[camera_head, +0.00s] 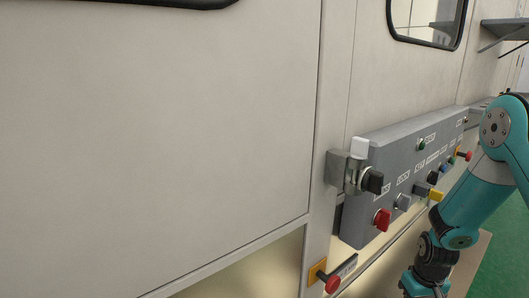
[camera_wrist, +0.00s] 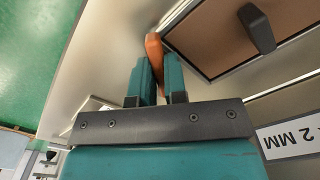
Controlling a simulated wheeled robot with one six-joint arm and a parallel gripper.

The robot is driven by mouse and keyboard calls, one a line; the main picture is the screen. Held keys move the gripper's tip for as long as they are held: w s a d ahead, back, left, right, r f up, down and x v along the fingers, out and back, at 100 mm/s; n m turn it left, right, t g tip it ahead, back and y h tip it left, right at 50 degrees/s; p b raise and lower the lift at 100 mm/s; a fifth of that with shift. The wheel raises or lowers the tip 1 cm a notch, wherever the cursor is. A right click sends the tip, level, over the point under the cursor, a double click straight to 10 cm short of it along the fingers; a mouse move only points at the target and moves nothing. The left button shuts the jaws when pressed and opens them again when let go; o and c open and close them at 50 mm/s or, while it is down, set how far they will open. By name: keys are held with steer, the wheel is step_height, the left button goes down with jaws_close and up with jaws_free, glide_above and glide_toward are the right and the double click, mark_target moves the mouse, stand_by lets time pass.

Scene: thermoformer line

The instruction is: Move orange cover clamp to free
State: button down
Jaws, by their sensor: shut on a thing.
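The orange cover clamp (camera_wrist: 154,48) shows in the wrist view as a slim, rounded orange handle. It stands between the two teal fingers of my gripper (camera_wrist: 156,82), which are shut on it. Its far end sticks out beyond the fingertips, beside the edge of a brown framed panel. Its lower part is hidden between the fingers, and its mount is not clear. In the head view my arm reaches down at the right; the clamp and my fingertips do not show there.
In the wrist view, a brown panel (camera_wrist: 215,35) with a dark handle (camera_wrist: 257,28) lies right of the clamp, near a "2 MM" label (camera_wrist: 290,138). In the head view, a grey control box (camera_head: 350,226) with knobs and buttons juts from the pale machine wall (camera_head: 160,120) beside my arm.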

stand_by(0.3)
steer(key=n, duration=0.3)
steer(key=shift+d, duration=0.4)
steer(key=shift+n, duration=0.3)
steer(key=n, duration=0.3)
steer(key=shift+w+d, duration=0.25)
steer(key=shift+d, duration=0.1)
steer(key=c, duration=1.1)
jaws_free()
steer(key=shift+r, duration=0.1)
step_height(320, 180, up, 17)
steer(key=b, duration=0.2)
